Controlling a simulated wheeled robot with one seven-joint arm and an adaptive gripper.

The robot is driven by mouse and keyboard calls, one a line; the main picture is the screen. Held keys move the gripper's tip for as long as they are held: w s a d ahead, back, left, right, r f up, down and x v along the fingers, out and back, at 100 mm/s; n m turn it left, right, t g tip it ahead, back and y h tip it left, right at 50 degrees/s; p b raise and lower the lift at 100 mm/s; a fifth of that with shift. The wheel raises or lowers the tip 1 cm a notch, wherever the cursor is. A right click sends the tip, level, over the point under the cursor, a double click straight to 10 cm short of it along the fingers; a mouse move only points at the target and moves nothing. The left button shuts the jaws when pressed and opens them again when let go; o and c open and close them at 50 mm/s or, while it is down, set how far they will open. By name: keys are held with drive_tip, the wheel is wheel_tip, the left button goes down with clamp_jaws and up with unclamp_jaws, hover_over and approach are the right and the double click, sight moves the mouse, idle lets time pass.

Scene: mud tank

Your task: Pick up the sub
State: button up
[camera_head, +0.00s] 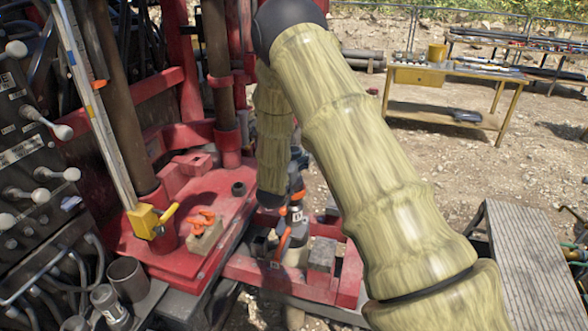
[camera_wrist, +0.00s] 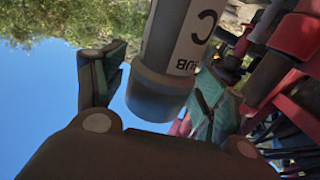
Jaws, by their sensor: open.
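The sub (camera_wrist: 178,45) is a grey cylinder with a white label reading "SUB" and "C" and a darker end, seen in the wrist view. My gripper (camera_wrist: 160,78) is open, with one finger on each side of the sub. The sub's dark end lies between the fingers, and I see a gap at the left finger; contact at the right finger is hard to tell. In the head view, my forearm hides part of the gripper. A small white lettered label (camera_head: 297,215) shows just below my forearm there, near orange parts.
A control panel with levers (camera_head: 30,150) stands at the far left. A yellow table (camera_head: 440,78) stands at the back right. Open gravel lies between.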

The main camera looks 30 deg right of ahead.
drive_tip(key=shift+c, duration=0.4)
clamp_jaws()
drive_tip(key=shift+r, duration=0.1)
drive_tip(key=shift+r, duration=0.1)
